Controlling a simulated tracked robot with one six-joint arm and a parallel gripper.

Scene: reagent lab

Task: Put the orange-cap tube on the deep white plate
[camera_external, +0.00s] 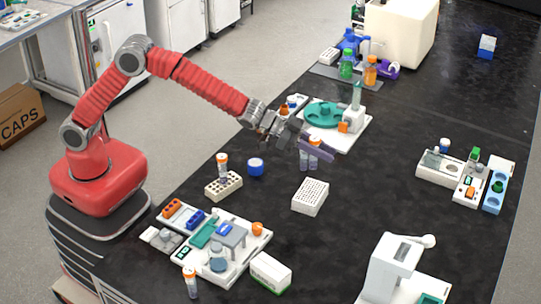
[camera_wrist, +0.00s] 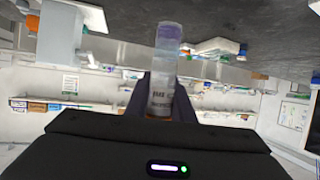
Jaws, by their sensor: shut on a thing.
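My gripper (camera_external: 316,150) is shut on an orange-cap tube (camera_external: 315,161), held by its upper part with the orange cap just above the fingers. In the wrist view the clear tube (camera_wrist: 162,65) points up the picture between the dark fingers, with printed text and a purple end. Its cap is mostly hidden there. The deep white plate (camera_external: 310,197), a white block with a grid of small wells, lies on the black bench below the held tube in the picture. The tube appears above and apart from it.
A beige rack (camera_external: 223,189) holds another orange-cap tube (camera_external: 222,162); a blue cap (camera_external: 256,167) lies beside it. A white station with a teal disc (camera_external: 325,114) stands behind. A crowded white station (camera_external: 205,240) stands at the front left. The bench right of the plate is clear.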

